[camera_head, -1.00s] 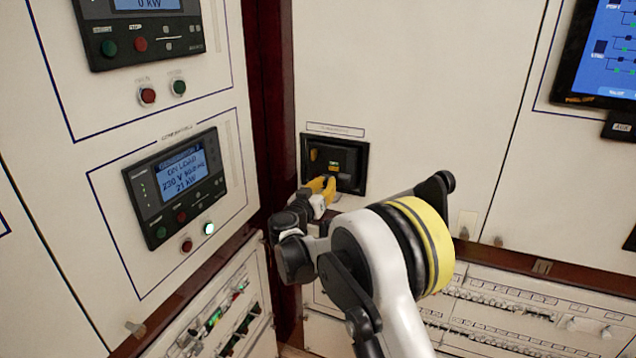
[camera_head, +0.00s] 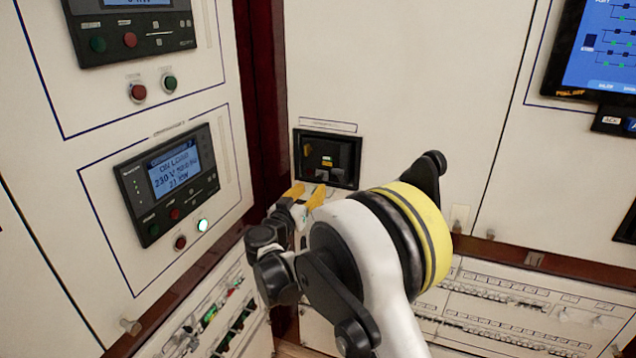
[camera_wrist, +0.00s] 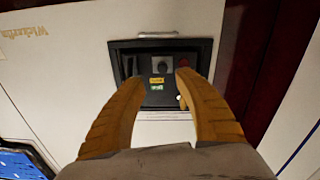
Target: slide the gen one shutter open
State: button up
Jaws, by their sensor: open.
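A black framed unit (camera_head: 327,158) is set low in the white wall panel in the head view, right of the dark red corner post. Its recess shows grey and dark parts, a small yellow label and a yellow piece at the left side. In the wrist view the unit (camera_wrist: 160,72) appears upside down, with a grey round part, yellow and green labels and a reddish piece at right. Which part is the shutter, I cannot tell for sure. My gripper (camera_head: 307,192) is open and empty just in front of the unit's lower left; its yellow fingers (camera_wrist: 160,82) straddle the labels in the wrist view.
The dark red post (camera_head: 268,100) stands close left of my gripper. A controller panel (camera_head: 170,183) with lit screen is on the left wall. A breaker row (camera_head: 520,310) runs below right. Blank white wall (camera_head: 400,80) lies above the unit.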

jog(key=v, duration=0.4)
jog(key=shift+s+a, duration=0.1)
jog(key=shift+s, duration=0.2)
